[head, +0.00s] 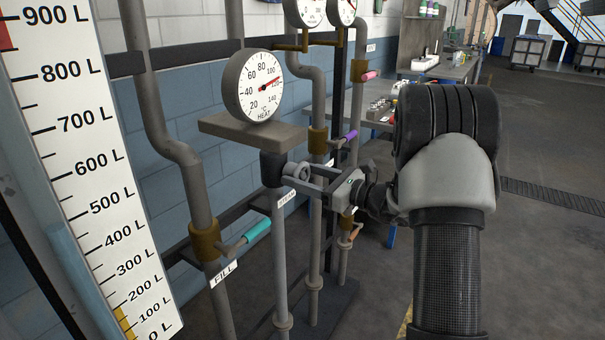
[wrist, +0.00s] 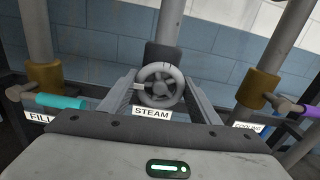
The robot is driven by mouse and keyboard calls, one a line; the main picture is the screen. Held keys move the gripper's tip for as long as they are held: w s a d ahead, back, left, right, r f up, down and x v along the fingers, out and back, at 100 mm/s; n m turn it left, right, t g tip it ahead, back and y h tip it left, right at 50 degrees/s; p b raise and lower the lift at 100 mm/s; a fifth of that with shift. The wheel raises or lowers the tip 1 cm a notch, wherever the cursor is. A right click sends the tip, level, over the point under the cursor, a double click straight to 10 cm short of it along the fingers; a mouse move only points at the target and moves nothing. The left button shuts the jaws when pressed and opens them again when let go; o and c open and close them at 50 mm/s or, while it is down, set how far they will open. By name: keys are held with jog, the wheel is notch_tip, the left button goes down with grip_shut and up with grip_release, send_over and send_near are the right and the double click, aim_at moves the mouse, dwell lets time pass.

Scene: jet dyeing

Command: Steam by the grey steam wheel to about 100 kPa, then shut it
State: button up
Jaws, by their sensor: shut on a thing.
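The grey steam wheel (wrist: 163,88) sits in the middle of the wrist view, above a white STEAM label (wrist: 152,112). In the head view the wheel (head: 297,172) shows beside the dark valve body on its pipe. My gripper (head: 305,181) reaches it from the right, with a finger on each side, and is shut on the wheel. A round white dial marked HEAT (head: 254,86) stands above the wheel. The fingertip contact is partly hidden.
The teal FILL lever (head: 246,238) is left of the wheel; a purple lever (head: 344,140) is to the right. Two more dials (head: 305,12) (head: 343,10) are cut off at the top. A white litre scale (head: 90,150) stands far left. Floor at right is open.

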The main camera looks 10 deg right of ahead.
jog(key=m+p, duration=0.1)
jog(key=p, duration=0.1)
jog(key=m+p, duration=0.4)
jog(key=shift+d+r, duration=0.1)
jog(key=shift+r, duration=0.2)
jog(key=m+p, duration=0.4)
jog(key=p, duration=0.1)
jog(key=m+p, duration=0.5)
jog(key=shift+f, duration=0.15)
jog(key=shift+f+m+p, duration=0.15)
jog(key=shift+m+p, duration=0.65)
jog(key=shift+m, duration=0.35)
jog(key=shift+f+m+p, duration=0.1)
jog(key=shift+m+p, duration=0.65)
jog(key=shift+m, duration=0.4)
jog(key=o, duration=1)
jog(key=shift+o, duration=0.2)
